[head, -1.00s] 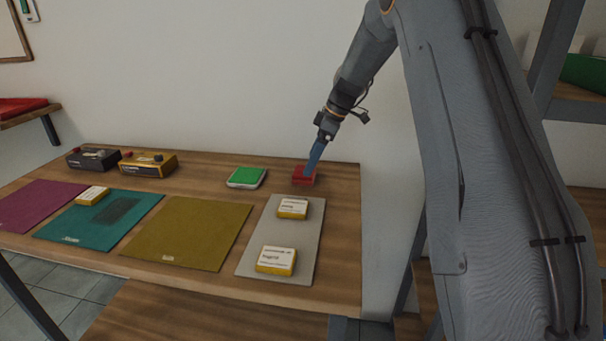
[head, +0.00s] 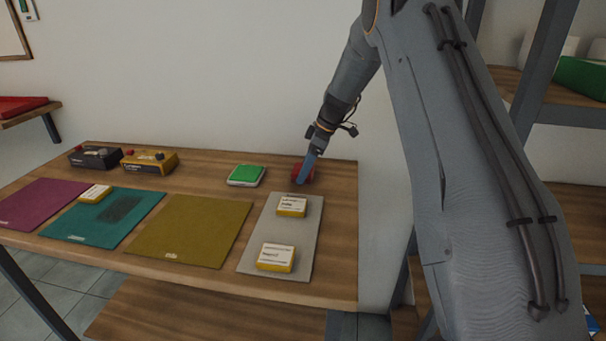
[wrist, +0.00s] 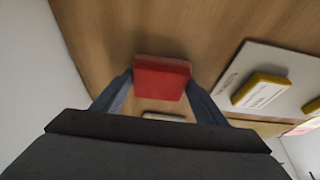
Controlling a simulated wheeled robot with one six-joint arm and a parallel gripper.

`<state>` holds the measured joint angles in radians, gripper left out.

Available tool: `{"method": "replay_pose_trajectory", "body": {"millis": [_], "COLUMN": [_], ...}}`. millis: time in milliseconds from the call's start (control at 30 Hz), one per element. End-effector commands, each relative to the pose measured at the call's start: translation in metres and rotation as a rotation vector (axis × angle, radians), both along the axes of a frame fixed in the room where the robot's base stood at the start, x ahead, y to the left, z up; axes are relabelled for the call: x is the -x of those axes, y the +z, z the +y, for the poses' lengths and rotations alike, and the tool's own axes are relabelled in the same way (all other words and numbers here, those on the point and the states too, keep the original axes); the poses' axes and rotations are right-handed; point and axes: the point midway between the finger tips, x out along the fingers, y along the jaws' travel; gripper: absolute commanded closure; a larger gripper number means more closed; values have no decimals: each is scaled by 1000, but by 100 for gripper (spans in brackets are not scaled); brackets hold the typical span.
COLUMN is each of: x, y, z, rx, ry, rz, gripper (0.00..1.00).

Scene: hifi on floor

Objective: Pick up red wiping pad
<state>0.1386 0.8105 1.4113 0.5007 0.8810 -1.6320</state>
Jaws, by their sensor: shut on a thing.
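The red wiping pad (head: 307,174) is a small red block at the back right of the wooden table, partly hidden behind my gripper in the head view. In the wrist view the red pad (wrist: 161,78) sits between the two blue fingers of my gripper (wrist: 160,92). My gripper (head: 300,178) points down at the pad and is shut on it. I cannot tell whether the pad touches the table or is slightly above it.
A green pad (head: 246,175) lies left of the red one. A grey mat (head: 273,234) with two yellow-and-white blocks is in front. Olive (head: 190,232), teal (head: 146,217) and purple (head: 40,204) mats lie further left. Yellow (head: 150,162) and black (head: 94,157) boxes stand at the back.

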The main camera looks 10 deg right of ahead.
Motion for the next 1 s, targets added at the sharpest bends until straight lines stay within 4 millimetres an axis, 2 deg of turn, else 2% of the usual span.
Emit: {"method": "replay_pose_trajectory", "body": {"millis": [267, 367, 700, 833, 1000], "x": [-1, -2, -1, -1, 0], "y": [5, 16, 79, 93, 101], "z": [0, 0, 0, 0, 0], "rx": [0, 0, 1, 1, 0], "ry": [0, 0, 0, 0, 0], "rz": [-2, -5, -5, -2, 0], "gripper": [56, 57, 57, 57, 57]}}
